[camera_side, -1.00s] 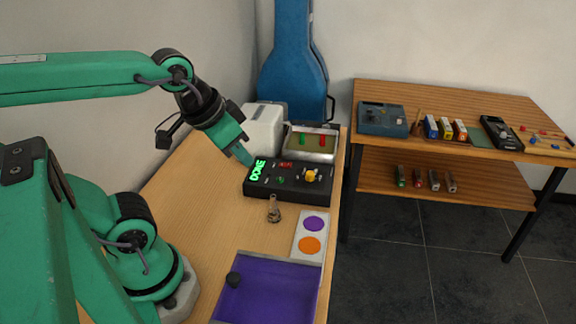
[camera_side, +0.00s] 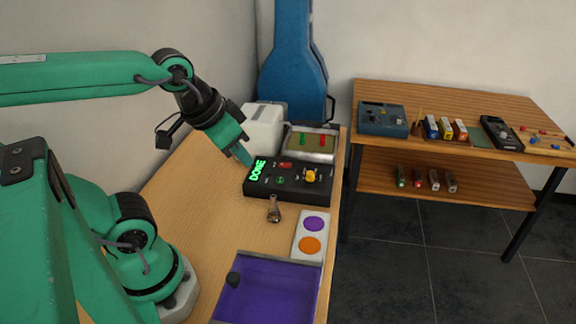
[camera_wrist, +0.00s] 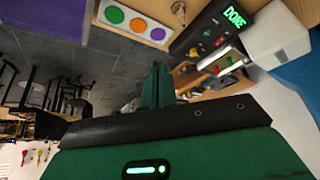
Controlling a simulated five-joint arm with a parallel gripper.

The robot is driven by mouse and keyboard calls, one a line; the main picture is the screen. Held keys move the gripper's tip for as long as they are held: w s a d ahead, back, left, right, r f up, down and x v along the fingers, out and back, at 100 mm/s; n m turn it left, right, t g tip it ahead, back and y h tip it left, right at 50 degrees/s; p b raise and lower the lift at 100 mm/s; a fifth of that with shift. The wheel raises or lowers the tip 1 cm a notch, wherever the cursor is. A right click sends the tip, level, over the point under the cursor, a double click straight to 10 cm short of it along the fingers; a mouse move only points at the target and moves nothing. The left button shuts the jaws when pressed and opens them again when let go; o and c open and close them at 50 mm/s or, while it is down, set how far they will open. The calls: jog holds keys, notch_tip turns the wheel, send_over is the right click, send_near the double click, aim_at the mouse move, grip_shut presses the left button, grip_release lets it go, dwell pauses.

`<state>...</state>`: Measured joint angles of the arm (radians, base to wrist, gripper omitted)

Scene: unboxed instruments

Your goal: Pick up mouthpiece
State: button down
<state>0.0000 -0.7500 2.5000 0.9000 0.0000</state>
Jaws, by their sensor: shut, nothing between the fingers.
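The mouthpiece, a small brownish metallic piece (camera_side: 274,210) with a narrow top and wider base, appears to stand upright on the wooden table in front of the black device. A small dark thing at the top edge of the wrist view (camera_wrist: 180,12) may be it. My gripper (camera_side: 247,160) is shut and empty. In the side view it appears just over the far left corner of the black device, up and left of the mouthpiece. In the wrist view its green fingers (camera_wrist: 157,84) are together.
The black device (camera_side: 262,191) shows "DONE" in green. A white panel with coloured discs (camera_side: 300,257) and a purple tray (camera_side: 270,290) are nearer. A white box (camera_side: 262,135) and metal-rimmed tray (camera_side: 320,157) stand behind. The table left of the mouthpiece is clear.

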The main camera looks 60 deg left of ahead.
jog(key=c, duration=2.1)
grip_release()
jog(key=o, duration=0.7)
